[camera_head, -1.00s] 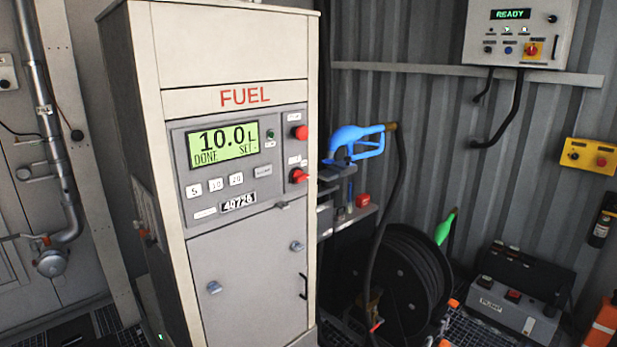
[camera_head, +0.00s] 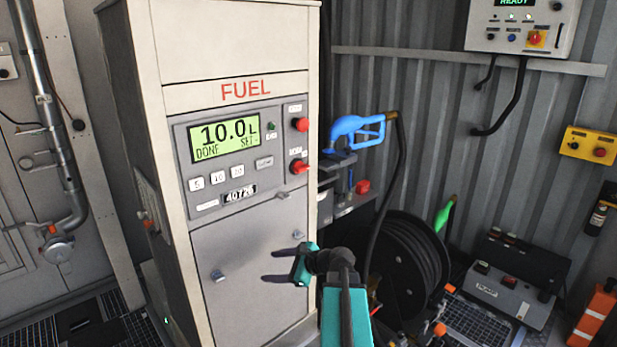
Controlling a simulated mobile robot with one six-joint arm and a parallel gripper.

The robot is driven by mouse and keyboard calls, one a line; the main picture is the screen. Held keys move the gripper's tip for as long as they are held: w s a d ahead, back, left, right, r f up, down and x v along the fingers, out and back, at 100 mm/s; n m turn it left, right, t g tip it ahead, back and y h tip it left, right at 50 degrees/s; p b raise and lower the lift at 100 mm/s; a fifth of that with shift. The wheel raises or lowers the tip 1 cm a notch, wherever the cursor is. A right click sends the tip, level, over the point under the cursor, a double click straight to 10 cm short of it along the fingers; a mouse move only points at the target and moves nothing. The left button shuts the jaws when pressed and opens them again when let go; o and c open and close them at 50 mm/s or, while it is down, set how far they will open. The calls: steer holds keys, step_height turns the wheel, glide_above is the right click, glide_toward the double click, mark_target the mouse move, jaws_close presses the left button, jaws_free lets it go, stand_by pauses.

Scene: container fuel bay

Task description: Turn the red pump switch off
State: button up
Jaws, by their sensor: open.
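The grey fuel pump panel (camera_head: 225,160) faces me, its green display reading 10.0 L and DONE. A red rotary switch (camera_head: 299,167) sits low at the panel's right edge; its handle looks roughly sideways, and its small label is too blurred to read surely. A round red button (camera_head: 300,124) is above it. My gripper (camera_head: 268,266) is open and empty in front of the pump's lower door, below the switch and apart from it. Its two dark fingers point left. Nothing hides the switch.
A blue nozzle (camera_head: 357,131) hangs right of the pump, with its hose running down to a black reel (camera_head: 395,260). A yellow box (camera_head: 590,144) with a red button is on the right wall. A grey case (camera_head: 510,280) lies on the floor at right.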

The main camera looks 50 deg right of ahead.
steer(key=s+d+r+m+t+h+p, duration=0.1)
steer(key=s+d+r+m+t+h, duration=0.2)
steer(key=d+r, duration=0.85)
steer(key=m+t+h, duration=0.2)
steer(key=m+t, duration=0.1)
steer(key=m, duration=0.2)
glide_toward(305, 169)
steer(key=s, duration=0.6)
steer(key=shift+w+a+r+p, duration=0.15)
steer(key=shift+w+r+p, duration=0.05)
steer(key=shift+r+p, duration=0.2)
steer(key=shift+w, duration=0.1)
steer(key=w+p, duration=0.1)
steer(key=w, duration=0.3)
steer(key=w+p, duration=0.1)
steer(key=w, duration=0.4)
steer(key=w+d+p, duration=0.1)
steer(key=w, duration=0.3)
steer(key=shift+w, duration=0.35)
steer(key=shift+c, duration=0.2)
steer(key=shift+f, duration=0.1)
steer(key=c, duration=1)
